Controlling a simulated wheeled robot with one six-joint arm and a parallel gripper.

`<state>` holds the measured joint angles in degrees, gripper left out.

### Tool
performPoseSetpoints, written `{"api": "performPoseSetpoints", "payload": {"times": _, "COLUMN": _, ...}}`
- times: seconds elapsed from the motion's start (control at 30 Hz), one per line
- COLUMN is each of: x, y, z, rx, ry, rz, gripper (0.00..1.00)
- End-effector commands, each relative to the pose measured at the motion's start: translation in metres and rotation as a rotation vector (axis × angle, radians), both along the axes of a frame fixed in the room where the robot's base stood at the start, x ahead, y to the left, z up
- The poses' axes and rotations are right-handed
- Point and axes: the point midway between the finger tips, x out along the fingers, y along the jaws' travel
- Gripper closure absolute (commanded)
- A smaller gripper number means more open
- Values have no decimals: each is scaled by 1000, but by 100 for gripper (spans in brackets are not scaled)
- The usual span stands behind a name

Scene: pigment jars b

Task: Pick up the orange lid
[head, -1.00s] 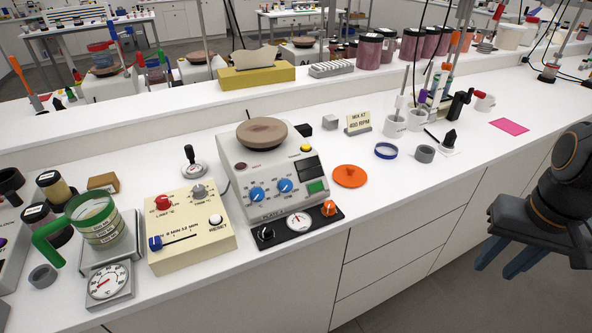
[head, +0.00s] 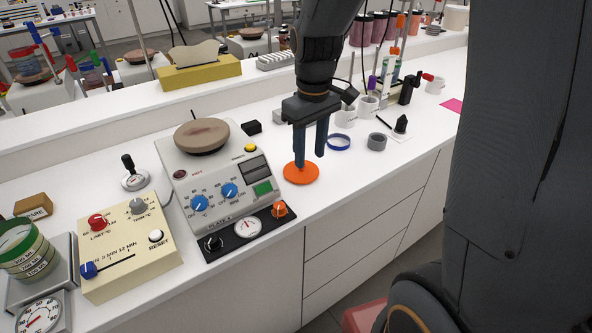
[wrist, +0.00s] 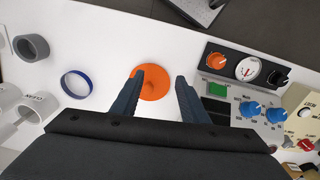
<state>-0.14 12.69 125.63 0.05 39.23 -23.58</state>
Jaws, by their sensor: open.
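The orange lid (head: 301,174) lies flat on the white bench, just right of the hot plate's front corner. In the wrist view my gripper (wrist: 158,92) frames the lid, which sits nearer the left finger. I cannot tell the exact height of the fingertips above the bench.
The hot plate unit (head: 190,165) with knobs stands close left of the lid. A blue ring (head: 339,142) and a grey ring (head: 376,142) lie to the right. White mugs (head: 368,106) stand behind them. The bench front edge is near.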

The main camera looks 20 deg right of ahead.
Motion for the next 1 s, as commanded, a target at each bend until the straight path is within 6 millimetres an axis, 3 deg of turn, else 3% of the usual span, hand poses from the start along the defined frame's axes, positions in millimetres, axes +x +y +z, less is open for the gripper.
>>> {"api": "performPoseSetpoints", "payload": {"times": 0.03, "x": 18, "y": 1, "z": 2, "rx": -2, "ry": 11, "rz": 60, "gripper": 60}}
{"api": "performPoseSetpoints", "payload": {"times": 0.1, "x": 35, "y": 2, "z": 5, "rx": -5, "ry": 25, "rz": 132, "gripper": 60}}
{"api": "performPoseSetpoints", "payload": {"times": 0.23, "x": 51, "y": 2, "z": 7, "rx": -5, "ry": 42, "rz": 209, "gripper": 60}}
{"api": "performPoseSetpoints", "payload": {"times": 1.0, "x": 55, "y": -2, "z": -66, "rx": -5, "ry": 44, "rz": 215, "gripper": 60}}
